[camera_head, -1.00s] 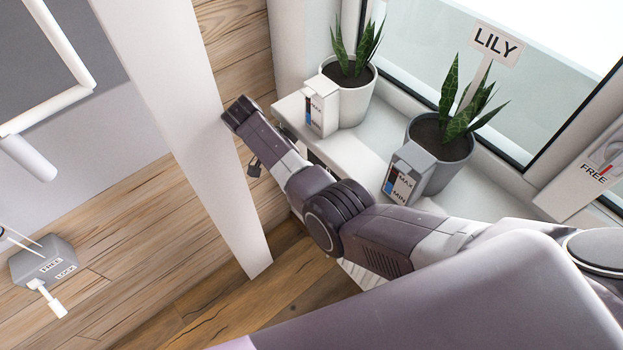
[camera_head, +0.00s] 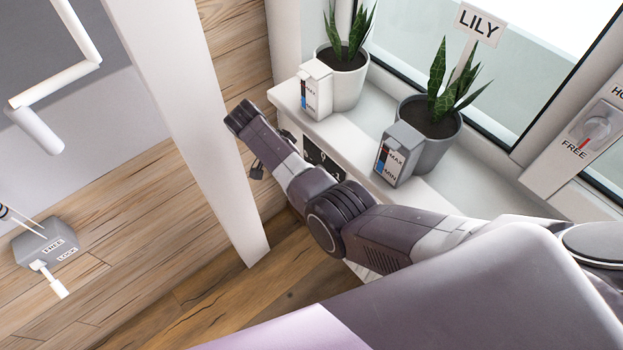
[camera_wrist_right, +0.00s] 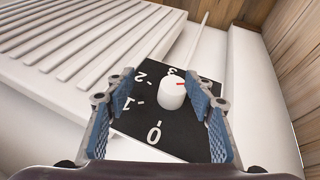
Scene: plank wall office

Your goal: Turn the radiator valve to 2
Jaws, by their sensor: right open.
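The radiator valve is a white round knob (camera_wrist_right: 172,93) with a red mark, on a black plate (camera_wrist_right: 150,120) with white numerals 0, 1, 2 and 3. In the right wrist view the red mark points up and right, a little past the 3. My right gripper (camera_wrist_right: 159,90) is open, with its blue-padded fingers on either side of the knob. The knob is nearer the right-hand finger; I cannot tell whether they touch. In the head view part of the black plate (camera_head: 322,157) shows behind my right arm; the knob is hidden there. My left gripper is out of view.
The white ribbed radiator (camera_wrist_right: 85,45) fills the upper left of the wrist view. In the head view, two potted plants and their level boxes (camera_head: 316,90) (camera_head: 399,153) stand on the sill above my forearm. A white post (camera_head: 190,120) stands close left of my right arm.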

